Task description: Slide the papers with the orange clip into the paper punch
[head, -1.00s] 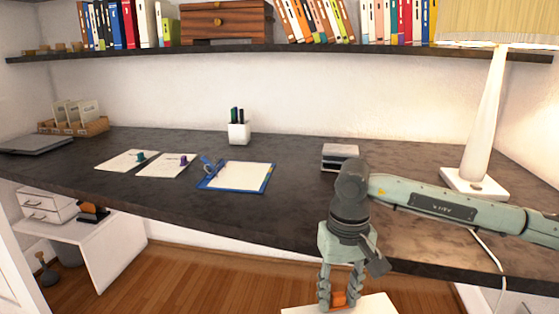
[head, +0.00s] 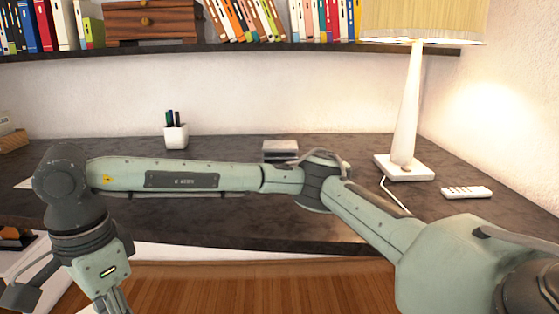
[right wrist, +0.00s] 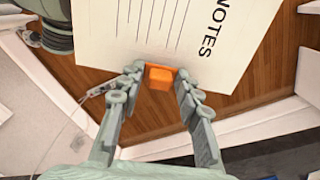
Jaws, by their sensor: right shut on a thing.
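My right arm reaches across the head view from the right, and its gripper (head: 118,302) is at the bottom left, partly cut off. In the right wrist view my right gripper (right wrist: 159,76) is shut on the orange clip (right wrist: 160,77). The clip grips the edge of the white papers (right wrist: 185,40) marked NOTES, which extend away from the fingers above the wooden floor. A black and orange device, seemingly the paper punch (head: 16,237), stands on the low white side table at the left edge of the head view, partly cut off. My left gripper is not in view.
The dark desk (head: 240,220) lies behind my arm. It bears a white pen cup (head: 176,137), a grey box (head: 280,151), a lamp (head: 404,120) and a small white keypad-like object (head: 466,192). A loaded shelf (head: 230,47) runs above.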

